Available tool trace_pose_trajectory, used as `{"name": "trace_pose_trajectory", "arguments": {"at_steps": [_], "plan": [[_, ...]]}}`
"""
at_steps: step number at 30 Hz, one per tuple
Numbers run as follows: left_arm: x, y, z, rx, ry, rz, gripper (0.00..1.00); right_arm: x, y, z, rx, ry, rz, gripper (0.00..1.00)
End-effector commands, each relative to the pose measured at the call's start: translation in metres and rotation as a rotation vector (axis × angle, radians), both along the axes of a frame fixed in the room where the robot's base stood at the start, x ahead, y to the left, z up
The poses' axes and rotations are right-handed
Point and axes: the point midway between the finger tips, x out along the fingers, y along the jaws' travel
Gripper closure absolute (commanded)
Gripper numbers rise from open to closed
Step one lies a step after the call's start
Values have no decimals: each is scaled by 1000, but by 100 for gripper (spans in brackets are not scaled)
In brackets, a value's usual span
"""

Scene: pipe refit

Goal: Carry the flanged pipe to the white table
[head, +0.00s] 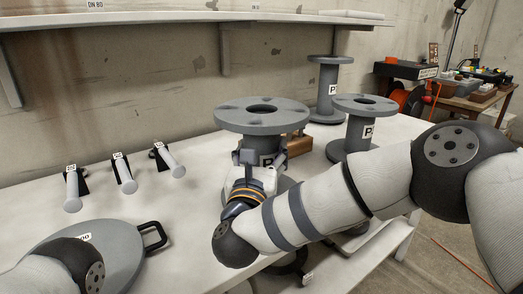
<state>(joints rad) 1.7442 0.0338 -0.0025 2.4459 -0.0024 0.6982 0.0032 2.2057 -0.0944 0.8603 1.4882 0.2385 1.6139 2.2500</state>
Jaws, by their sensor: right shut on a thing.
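A grey flanged pipe (231,120) stands upright near the middle, its wide top flange showing bolt holes and a central bore. My right gripper (262,158) is shut on the pipe's body just below that flange, beside a label. My gripper and arm hide much of its lower part, so I cannot tell whether it touches the surface. The white table (190,220) spreads beneath it. Two more grey flanged pipes stand on the table, one at the back (328,88) and one to the right (360,128). My left arm shows at the lower left; its gripper is not in view.
A round grey lid-like disc with a black handle (108,252) lies at the front left. Three white cylinders on black holders (124,174) stand at left. A brown block (299,144) sits behind the pipe. A shelf (180,17) runs above. A cluttered wooden bench (465,102) stands at far right.

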Motion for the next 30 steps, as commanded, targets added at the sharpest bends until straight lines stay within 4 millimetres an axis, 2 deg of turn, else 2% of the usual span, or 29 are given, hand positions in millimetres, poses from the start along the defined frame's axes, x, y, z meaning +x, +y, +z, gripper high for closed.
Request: {"name": "trace_pose_trajectory", "arguments": {"at_steps": [2,3,5,17,20,28,29,30], "plan": [[-1,0,-1,0,3,0,100,0,0,0,1,-5,-1,100],[-1,0,-1,0,2,0,100,0,0,-2,0,1,0,33],[-1,0,-1,0,2,0,100,0,0,-2,0,1,0,20],[1,0,1,0,-2,0,100,-5,2,0,0,2,3,20],[1,0,1,0,-3,0,100,-23,5,-3,0,4,4,20],[0,0,0,0,1,0,100,-93,16,-16,-1,7,5,20],[1,0,1,0,-3,0,100,-99,17,-15,0,5,4,20],[10,0,12,-1,-34,0,100,-106,19,-7,-5,-6,5,20]]}}
